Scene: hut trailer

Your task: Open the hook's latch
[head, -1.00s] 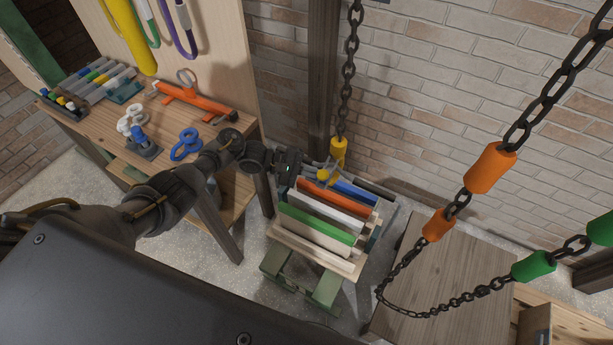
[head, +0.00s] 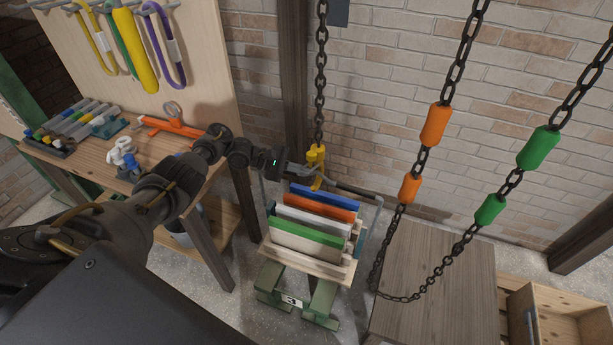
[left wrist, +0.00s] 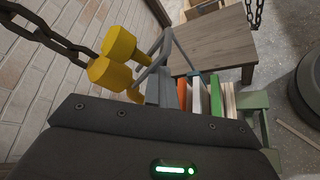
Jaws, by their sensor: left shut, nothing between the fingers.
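The yellow hook (head: 317,154) hangs at the end of a dark chain, at the grey bar handle (head: 352,188) of a rack of coloured boards. The hook also shows as yellow rounded pieces at the upper left of the left wrist view (left wrist: 118,44). I cannot make out whether its latch is open or closed. My left gripper (head: 303,173) reaches in from the left with its tips close beside the hook's lower part; I cannot tell whether they touch. It is shut and empty. My right gripper is out of view.
The rack (head: 300,262) stands on a green base below the hook. A workbench (head: 95,165) with tools stands left. A chain loop with orange (head: 436,125) and green (head: 538,147) sleeves hangs right, above a wooden table (head: 440,280). A brick wall stands behind.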

